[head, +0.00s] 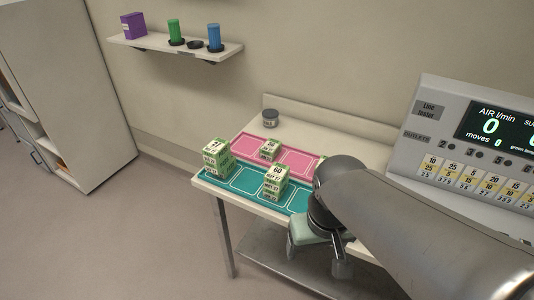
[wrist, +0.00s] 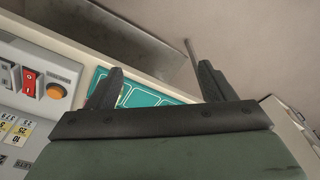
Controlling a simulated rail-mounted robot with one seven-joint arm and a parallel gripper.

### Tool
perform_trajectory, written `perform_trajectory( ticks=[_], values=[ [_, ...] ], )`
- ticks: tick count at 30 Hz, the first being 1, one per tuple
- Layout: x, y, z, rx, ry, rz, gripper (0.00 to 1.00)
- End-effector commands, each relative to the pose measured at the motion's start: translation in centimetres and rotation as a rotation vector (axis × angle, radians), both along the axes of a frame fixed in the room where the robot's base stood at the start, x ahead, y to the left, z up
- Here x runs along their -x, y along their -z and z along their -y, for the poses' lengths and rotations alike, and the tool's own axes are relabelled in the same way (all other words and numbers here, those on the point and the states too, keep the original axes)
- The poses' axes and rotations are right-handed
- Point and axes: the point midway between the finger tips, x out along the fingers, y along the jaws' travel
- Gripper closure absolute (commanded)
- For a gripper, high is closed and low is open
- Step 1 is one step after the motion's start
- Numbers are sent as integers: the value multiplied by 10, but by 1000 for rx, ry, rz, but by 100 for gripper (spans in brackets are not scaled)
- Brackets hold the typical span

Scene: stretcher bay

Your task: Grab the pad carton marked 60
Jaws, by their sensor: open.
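The pad carton marked 60 (head: 277,172) is a small white and green box in the head view. It sits on top of a stack of similar cartons on the teal mat (head: 243,180). My gripper (head: 316,258) is to the right of and nearer than that stack, by the table's front edge, with its fingers pointing down. In the wrist view my gripper (wrist: 160,75) is open, with nothing between its fingers. The teal mat (wrist: 140,96) shows behind the fingers there; I cannot make out the marked carton in that view.
Another carton stack (head: 216,157) stands at the mat's left end. A shorter carton pile (head: 270,149) is on the pink mat (head: 298,162). A dark jar (head: 271,118) stands behind. A tester panel (head: 470,140) is at right; my arm hides part of the table.

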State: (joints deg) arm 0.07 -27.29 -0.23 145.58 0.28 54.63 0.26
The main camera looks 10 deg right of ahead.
Motion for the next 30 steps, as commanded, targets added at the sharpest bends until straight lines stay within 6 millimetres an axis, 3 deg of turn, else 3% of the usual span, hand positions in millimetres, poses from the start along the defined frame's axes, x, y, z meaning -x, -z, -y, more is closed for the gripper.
perform_trajectory(
  ticks=[3,6,13,16,20,25,30],
  values=[
    [0,0,0,0,0,0,24],
    [0,0,0,0,0,0,0],
    [-1,0,0,0,-3,0,0],
    [-18,-6,0,1,-36,-4,0],
    [-76,-24,1,8,-160,-21,0],
    [-184,-42,4,23,-412,-55,0],
    [-283,-37,5,41,-666,-85,0]
  ],
)
